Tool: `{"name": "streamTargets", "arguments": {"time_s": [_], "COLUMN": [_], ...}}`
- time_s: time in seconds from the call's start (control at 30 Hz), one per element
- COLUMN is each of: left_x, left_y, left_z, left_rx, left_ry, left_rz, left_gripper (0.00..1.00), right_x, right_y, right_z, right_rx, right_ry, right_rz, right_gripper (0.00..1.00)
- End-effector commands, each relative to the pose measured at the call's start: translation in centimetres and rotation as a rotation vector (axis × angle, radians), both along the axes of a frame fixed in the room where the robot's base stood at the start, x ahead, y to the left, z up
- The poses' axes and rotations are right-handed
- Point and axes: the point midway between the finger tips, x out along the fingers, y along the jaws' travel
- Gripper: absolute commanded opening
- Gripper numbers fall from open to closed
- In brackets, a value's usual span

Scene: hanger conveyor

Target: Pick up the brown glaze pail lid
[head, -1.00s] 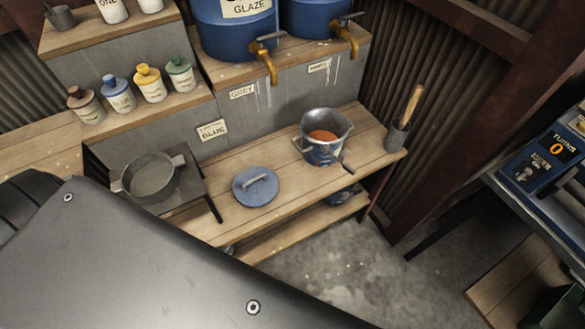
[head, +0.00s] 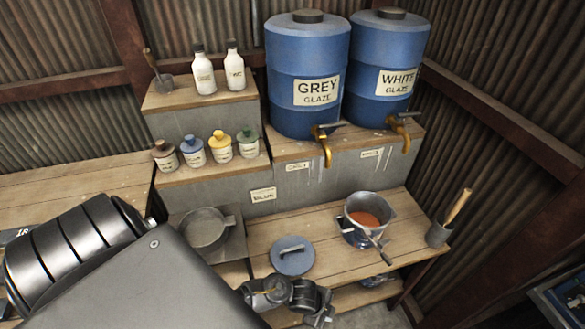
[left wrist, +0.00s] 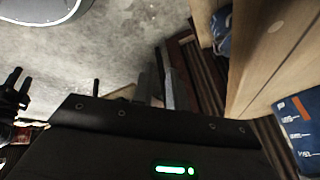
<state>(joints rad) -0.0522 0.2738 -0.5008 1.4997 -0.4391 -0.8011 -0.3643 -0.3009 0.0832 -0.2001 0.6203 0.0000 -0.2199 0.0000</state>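A round blue-grey lid with a bar handle (head: 292,256) lies flat on the low wooden bench in the head view, with nothing on it. To its right stands a grey metal pail (head: 379,205) with orange-brown contents and a stick-like handle leaning out. My left arm fills the lower left. A jointed metal part of my arm, seemingly its wrist end, shows just below the lid, apart from it in the picture; its fingers are too unclear to read. In the left wrist view, the dark gripper body and thin grey finger-like bars (left wrist: 168,86) show over floor, with no lid visible between them.
A grey pan (head: 204,229) sits left of the lid. A pot with a wooden-handled tool (head: 440,230) stands at the bench's right end. Grey (head: 307,75) and white (head: 385,68) glaze barrels with taps stand behind. Several small bottles line the shelf steps.

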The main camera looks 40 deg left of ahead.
Motion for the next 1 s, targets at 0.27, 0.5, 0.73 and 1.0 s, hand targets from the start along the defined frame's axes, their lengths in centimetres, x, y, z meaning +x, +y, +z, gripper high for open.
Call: {"name": "streamTargets", "arguments": {"time_s": [0.27,0.5,0.73,1.0], "left_x": [4.8,5.7,5.9,6.0], "left_y": [1.1,12.5,17.8,18.3], "left_z": [9.9,15.4,17.8,15.4], "left_rx": [0.362,0.675,0.747,0.746], "left_ry": [-0.268,-0.176,-0.067,-0.061], "left_rz": [-1.189,-2.01,-2.276,-2.285], "left_gripper": [0.15,0.15,0.15,0.15], "right_x": [-0.1,-0.1,0.0,0.0], "right_y": [0.0,0.2,0.6,0.6], "right_z": [2.6,4.0,4.3,2.6], "right_rx": [0.0,0.002,0.006,0.007], "right_ry": [0.002,0.001,0.0,-0.001], "right_rz": [-0.001,-0.002,-0.003,-0.002], "right_gripper": [0.43,0.43,0.43,0.43]}}
